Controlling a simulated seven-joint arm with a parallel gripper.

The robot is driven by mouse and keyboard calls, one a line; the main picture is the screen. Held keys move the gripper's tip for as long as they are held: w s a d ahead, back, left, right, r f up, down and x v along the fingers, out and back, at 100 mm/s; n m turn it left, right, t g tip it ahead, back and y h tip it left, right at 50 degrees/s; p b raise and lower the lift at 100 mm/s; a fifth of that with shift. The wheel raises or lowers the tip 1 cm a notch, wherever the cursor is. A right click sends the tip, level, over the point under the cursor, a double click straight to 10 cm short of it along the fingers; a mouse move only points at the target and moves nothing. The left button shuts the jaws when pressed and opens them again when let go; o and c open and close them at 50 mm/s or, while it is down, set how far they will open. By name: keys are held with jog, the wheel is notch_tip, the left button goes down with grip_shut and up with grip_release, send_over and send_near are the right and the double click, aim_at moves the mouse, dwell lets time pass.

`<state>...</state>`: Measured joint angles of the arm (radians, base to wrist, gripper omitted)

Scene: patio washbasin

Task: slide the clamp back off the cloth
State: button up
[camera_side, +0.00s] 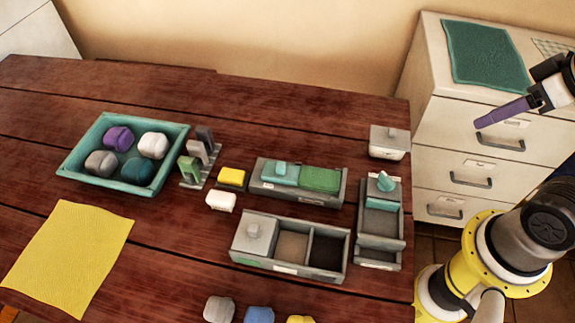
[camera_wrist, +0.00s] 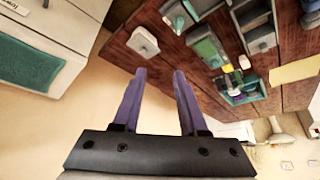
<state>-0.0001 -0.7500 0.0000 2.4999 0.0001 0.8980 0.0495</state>
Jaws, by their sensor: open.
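I cannot tell whether the teal piece overlaps the green one. My gripper (camera_wrist: 159,74) is open and empty, with purple fingers. In the side view it is high at the right, over the drawer cabinet's front, away from both holders.
A yellow cloth (camera_side: 70,255) lies at the table's left; a teal cloth (camera_side: 485,52) lies on the drawer cabinet (camera_side: 425,75). A teal tray (camera_side: 77,178) holds several lumps. A compartment box (camera_side: 290,268) and a lidded grey box (camera_side: 388,141) stand near the holders.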

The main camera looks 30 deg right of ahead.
jog(key=shift+w+r+m, duration=0.1)
jog(key=shift+w+m, duration=0.05)
jog(key=shift+m, duration=0.45)
jog(key=shift+c, duration=1.1)
jog(key=m, duration=0.1)
jog(key=w+r+m, duration=0.1)
jog(key=m+t, duration=0.1)
jog(key=shift+w+a+r, duration=0.15)
jog(key=shift+w+a, duration=0.1)
jog(key=shift+a, duration=0.1)
grip_shut()
jog(key=w+a+f+m+y, duration=0.2)
jog(key=w+a+m, duration=0.2)
jog(key=w+m, duration=0.5)
jog(key=w+a+f+m+y, duration=0.1)
jog(key=w+a+m, duration=0.3)
jog(key=w+m, duration=0.45)
jog(key=a+f+m+g, duration=0.3)
jog(key=a+f, duration=0.4)
jog(key=f, duration=0.6)
jog(key=shift+f+m, duration=0.35)
jog(key=shift+m, duration=0.5)
